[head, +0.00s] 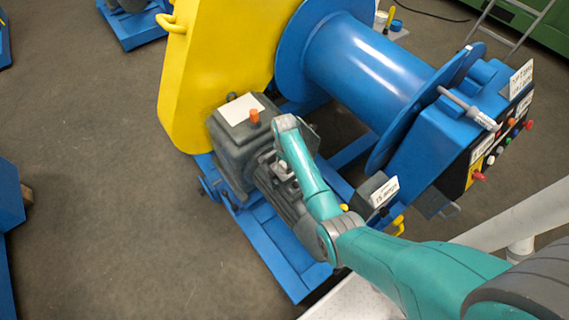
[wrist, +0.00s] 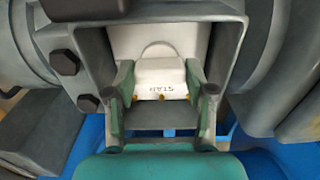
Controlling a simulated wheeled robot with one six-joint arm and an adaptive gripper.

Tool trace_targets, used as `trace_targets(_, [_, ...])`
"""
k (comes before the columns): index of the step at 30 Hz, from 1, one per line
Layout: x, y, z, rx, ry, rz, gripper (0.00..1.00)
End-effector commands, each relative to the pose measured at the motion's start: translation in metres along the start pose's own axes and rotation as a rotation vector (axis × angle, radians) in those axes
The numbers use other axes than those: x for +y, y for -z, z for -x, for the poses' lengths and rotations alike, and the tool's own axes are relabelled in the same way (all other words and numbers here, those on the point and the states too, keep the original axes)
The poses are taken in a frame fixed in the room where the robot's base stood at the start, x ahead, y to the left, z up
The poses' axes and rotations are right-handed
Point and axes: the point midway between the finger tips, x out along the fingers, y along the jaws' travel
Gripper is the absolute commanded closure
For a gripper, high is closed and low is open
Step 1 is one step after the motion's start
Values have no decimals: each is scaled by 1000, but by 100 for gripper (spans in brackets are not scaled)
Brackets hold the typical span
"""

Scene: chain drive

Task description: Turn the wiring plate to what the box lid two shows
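The wiring plate (wrist: 161,77) is a white piece inside an open grey box on the motor in the wrist view. Its lettering looks like "STAR" and appears inverted; small brass-coloured spots show along its near edge. My gripper (wrist: 160,80) has its two green-padded fingers on either side of the white piece, close against its left and right edges. Whether the pads press on it cannot be seen. In the head view my gripper (head: 284,168) is over the motor, mostly hidden by my wrist. No box lid can be made out for certain.
The box's grey rim (wrist: 232,60) and dark bolts (wrist: 64,62) stand close around my fingers. In the head view a grey housing (head: 235,140) with a pale plate and orange knob, a yellow guard (head: 215,60) and a blue drum (head: 370,60) surround the motor.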

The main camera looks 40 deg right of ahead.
Motion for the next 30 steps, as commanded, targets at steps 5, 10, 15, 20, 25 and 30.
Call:
trace_targets(5, [0,0,0,0,0,5,81])
trace_targets(10, [0,0,0,0,0,42,81])
trace_targets(15, [0,0,0,0,0,132,81])
trace_targets(20, [0,0,0,0,0,261,81])
trace_targets(25, [0,0,0,0,0,422,81])
trace_targets(30, [0,0,0,0,0,584,81])
